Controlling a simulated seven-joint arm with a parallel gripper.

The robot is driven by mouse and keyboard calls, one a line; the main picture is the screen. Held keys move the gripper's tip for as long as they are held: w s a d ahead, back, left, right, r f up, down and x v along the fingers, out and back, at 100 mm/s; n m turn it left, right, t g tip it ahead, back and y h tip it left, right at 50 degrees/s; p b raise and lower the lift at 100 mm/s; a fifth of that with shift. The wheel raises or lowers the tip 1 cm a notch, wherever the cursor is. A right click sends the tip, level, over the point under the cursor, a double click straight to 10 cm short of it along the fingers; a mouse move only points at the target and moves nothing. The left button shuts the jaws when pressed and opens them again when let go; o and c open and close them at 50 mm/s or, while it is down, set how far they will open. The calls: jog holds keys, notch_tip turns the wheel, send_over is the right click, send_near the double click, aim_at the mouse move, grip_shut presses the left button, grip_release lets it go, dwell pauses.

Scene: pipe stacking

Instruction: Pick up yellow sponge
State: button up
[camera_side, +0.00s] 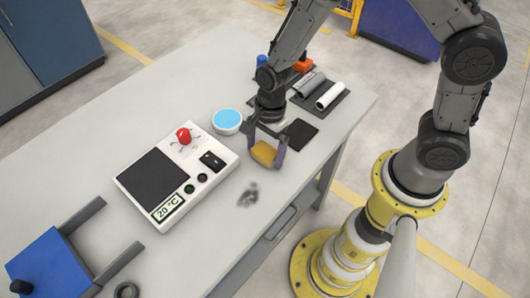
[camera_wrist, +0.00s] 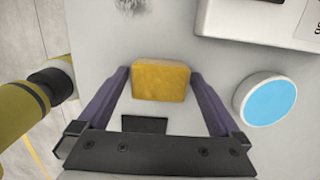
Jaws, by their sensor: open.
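The yellow sponge (camera_side: 264,153) is a small block at the tips of my gripper in the side view. My gripper (camera_side: 267,150) points down over the table, with one finger on each side of the sponge. In the wrist view the sponge (camera_wrist: 160,80) lies between the two purple fingers of my gripper (camera_wrist: 160,75). The fingers are open, with a narrow gap at each side of the sponge. I cannot tell exactly how high the fingertips are above the table.
A white dish with blue contents (camera_side: 227,121) stands left of my gripper. A control box (camera_side: 176,175) with a red knob lies further left. A black pad (camera_side: 300,134) and pipes (camera_side: 329,95) are to the right. A dark smudge (camera_side: 250,194) marks the clear table in front.

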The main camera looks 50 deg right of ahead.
jog(key=c, duration=1.2)
jog(key=shift+o, duration=0.2)
jog(key=shift+r, duration=0.15)
jog(key=shift+r, duration=0.6)
jog(key=s+d+r, duration=0.5)
jog(key=s+r, duration=0.6)
jog(key=s, duration=0.2)
jog(key=shift+r, duration=0.3)
jog(key=o, duration=0.7)
jog(key=shift+c, duration=0.2)
jog(key=c, duration=0.5)
